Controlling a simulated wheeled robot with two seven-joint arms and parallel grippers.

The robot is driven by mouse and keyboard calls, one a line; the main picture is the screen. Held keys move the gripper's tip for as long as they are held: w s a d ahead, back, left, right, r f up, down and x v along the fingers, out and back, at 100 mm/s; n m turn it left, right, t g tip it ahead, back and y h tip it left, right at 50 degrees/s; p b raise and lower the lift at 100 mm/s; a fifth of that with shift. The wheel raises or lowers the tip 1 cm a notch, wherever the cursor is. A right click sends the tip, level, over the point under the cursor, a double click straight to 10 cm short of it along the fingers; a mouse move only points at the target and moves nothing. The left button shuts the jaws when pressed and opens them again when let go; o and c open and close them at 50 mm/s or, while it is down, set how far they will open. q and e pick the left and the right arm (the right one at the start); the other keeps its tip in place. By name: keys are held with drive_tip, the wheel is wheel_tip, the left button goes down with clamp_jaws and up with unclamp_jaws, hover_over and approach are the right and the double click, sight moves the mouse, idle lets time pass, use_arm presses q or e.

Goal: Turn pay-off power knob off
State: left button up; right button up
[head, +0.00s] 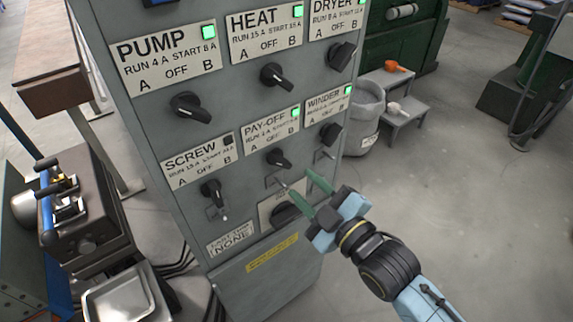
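The pay-off knob (277,157) is a black rotary knob on the grey panel, below the PAY-OFF label (268,131) marked A, OFF and B. Its handle slants toward the lower right; I cannot tell for sure which mark it points at. The green lamp (295,113) on that label is lit. My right gripper (296,180) has green fingers spread apart with nothing between them. Its fingertips are just below and right of the pay-off knob, apart from it in the picture. My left gripper is not in view.
Neighbouring knobs are close: the screw knob (211,191) at left, winder knob (331,133) at right and heat knob (276,76) above. A small toggle switch sits below the pay-off knob.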

sight(283, 166)
drive_tip(key=x, duration=0.7)
drive_tip(key=shift+s, duration=0.1)
clamp_jaws()
